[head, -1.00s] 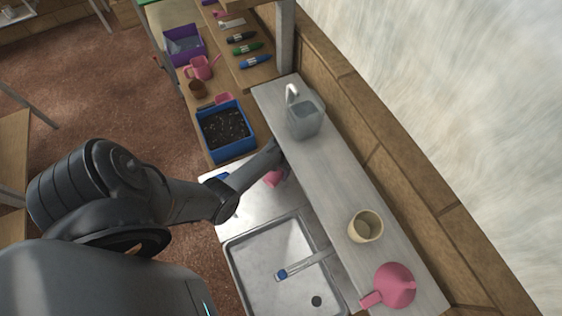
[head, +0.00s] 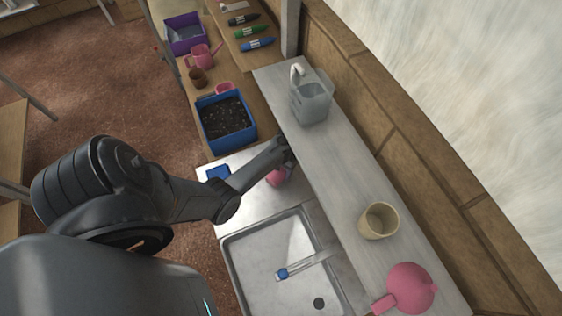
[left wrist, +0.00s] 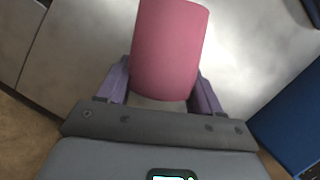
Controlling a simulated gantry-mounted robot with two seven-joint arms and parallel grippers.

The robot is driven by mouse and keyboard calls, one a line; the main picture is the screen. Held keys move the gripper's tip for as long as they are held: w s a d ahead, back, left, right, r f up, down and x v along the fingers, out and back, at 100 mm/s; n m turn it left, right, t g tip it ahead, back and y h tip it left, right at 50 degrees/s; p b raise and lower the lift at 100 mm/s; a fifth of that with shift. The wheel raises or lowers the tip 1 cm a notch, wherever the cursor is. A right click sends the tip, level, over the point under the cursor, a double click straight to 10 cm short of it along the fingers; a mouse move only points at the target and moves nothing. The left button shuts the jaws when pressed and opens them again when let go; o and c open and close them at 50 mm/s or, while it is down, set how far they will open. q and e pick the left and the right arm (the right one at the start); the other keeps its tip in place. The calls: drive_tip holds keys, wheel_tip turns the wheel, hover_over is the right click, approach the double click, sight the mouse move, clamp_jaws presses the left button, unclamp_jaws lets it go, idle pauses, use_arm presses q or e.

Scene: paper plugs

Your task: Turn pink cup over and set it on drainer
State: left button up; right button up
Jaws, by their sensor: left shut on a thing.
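The pink cup (head: 277,178) is just above or on the metal drainer (head: 248,206) beside the sink; I cannot tell whether it touches. My left gripper (head: 286,158) is shut on it and partly hides it in the head view. In the left wrist view, the pink cup (left wrist: 168,45) sits between the two purple fingers of my left gripper (left wrist: 162,88). Its open end does not show clearly, so I cannot tell which way up it is. My right gripper is out of view.
The sink (head: 285,250) with its tap (head: 305,263) lies in front of the drainer. A grey shelf alongside holds a clear jug (head: 310,103), a beige cup (head: 378,221) and a pink funnel-like item (head: 411,287). A blue soil box (head: 227,122) stands behind the drainer.

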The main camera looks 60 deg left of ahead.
use_arm(q)
drive_tip(key=shift+f+b, duration=0.4)
drive_tip(key=shift+f, duration=0.15)
drive_tip(key=o, duration=1.2)
drive_tip(key=shift+r, duration=0.1)
